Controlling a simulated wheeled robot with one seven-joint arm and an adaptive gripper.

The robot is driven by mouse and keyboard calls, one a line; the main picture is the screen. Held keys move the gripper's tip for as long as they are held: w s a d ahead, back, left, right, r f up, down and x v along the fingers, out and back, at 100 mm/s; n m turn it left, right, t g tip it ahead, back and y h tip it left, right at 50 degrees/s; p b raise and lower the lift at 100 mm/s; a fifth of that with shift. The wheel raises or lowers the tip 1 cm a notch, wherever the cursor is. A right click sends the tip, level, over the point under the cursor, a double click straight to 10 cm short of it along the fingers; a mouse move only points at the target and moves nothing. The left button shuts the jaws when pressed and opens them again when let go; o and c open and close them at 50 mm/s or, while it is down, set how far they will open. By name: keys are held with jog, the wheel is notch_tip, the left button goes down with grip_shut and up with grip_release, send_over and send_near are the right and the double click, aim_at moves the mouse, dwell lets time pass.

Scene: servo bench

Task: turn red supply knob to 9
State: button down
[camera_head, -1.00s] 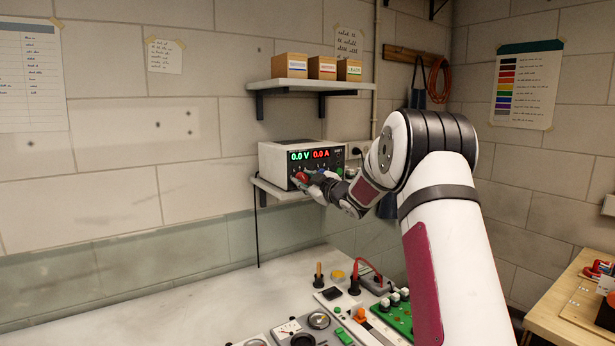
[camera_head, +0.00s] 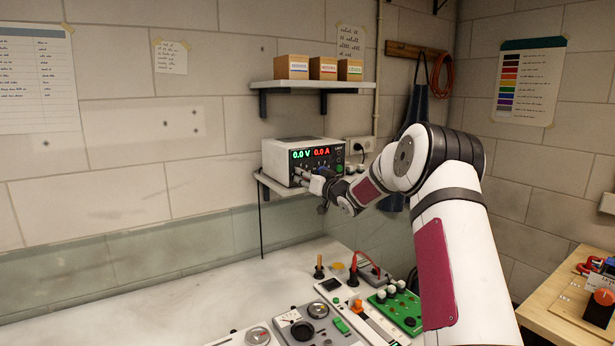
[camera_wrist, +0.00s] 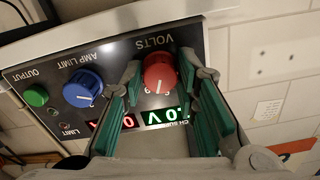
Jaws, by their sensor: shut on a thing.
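The power supply (camera_head: 290,154) is a light box with a dark front on a wall shelf, showing 0.0 V in green and 0.0 A in red. In the wrist view its panel is upside down. The red knob (camera_wrist: 160,72) sits under the word VOLTS, with a white mark pointing toward the picture's bottom. My gripper (camera_wrist: 161,66) is shut on the red knob, one teal finger on each side. In the head view my gripper (camera_head: 303,176) is at the panel's lower left and hides the red knob. The scale numbers are mostly hidden or too small to read.
A blue AMP LIMIT knob (camera_wrist: 83,88) sits beside the left finger, with a green OUTPUT button (camera_wrist: 36,96) beyond. Above the supply is a shelf (camera_head: 318,84) with boxes. The bench (camera_head: 150,300) below holds meters and boards; its left part is clear.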

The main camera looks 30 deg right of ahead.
jog(key=shift+f+m, duration=0.15)
jog(key=shift+m, duration=1.45)
jog(key=c, duration=1.5)
grip_release()
jog(key=s, duration=1.2)
jog(key=shift+d, duration=0.2)
